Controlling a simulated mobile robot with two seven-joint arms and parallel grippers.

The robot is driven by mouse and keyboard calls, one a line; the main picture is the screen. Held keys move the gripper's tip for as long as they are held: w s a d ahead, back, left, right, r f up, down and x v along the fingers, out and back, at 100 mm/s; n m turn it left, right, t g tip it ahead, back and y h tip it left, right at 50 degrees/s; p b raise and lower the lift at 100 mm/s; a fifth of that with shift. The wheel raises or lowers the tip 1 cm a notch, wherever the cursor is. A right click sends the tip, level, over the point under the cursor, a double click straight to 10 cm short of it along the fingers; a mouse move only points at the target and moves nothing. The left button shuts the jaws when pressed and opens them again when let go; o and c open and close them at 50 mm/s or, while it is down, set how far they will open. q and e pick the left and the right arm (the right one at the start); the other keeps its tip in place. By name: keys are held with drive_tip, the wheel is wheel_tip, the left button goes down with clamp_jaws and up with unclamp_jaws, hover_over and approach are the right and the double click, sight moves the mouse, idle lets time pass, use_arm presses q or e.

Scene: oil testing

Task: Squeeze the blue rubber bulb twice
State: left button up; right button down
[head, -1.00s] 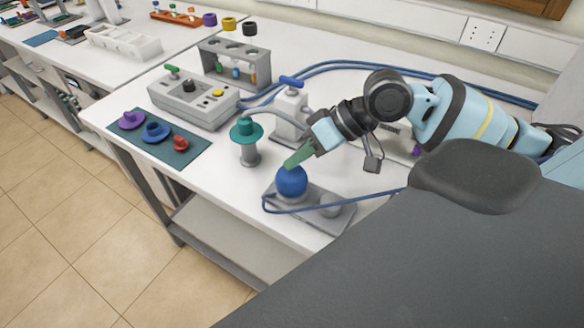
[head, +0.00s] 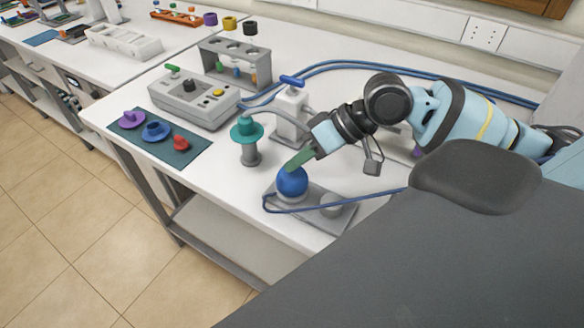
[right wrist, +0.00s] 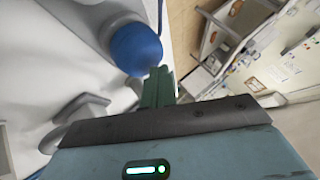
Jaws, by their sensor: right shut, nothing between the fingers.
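The round blue rubber bulb (head: 292,182) sits on a grey base plate (head: 338,216) near the front edge of the white table. My right gripper (head: 289,168) is shut with nothing between its green fingers. Its tips are at the top of the bulb in the head view; I cannot tell whether they touch it. In the right wrist view the shut fingers (right wrist: 158,86) are beside the lower right edge of the bulb (right wrist: 136,48). My left gripper is not in view.
A teal-capped grey post (head: 248,140) and a white valve block (head: 290,112) stand just behind the bulb. A dark mat (head: 186,152) with coloured caps, a grey control box (head: 195,101) and a tube rack (head: 234,62) are farther left. A blue hose runs around the base plate.

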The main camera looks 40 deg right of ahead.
sight(298, 172)
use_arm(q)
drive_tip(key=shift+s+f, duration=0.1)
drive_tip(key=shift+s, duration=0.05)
use_arm(e)
drive_tip(key=shift+f, duration=0.6)
drive_tip(key=shift+r, duration=0.1)
idle(0.5)
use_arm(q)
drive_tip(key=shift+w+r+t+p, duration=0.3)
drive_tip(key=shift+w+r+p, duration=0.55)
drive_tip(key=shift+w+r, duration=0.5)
use_arm(e)
drive_tip(key=shift+r, duration=1.3)
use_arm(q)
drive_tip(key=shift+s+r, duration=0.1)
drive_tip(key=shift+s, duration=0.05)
use_arm(e)
drive_tip(key=shift+r+p, duration=1.45)
drive_tip(key=shift+r, duration=1.15)
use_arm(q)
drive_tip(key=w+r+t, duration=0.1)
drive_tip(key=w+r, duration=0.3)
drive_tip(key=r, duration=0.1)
use_arm(e)
drive_tip(key=shift+f, duration=0.1)
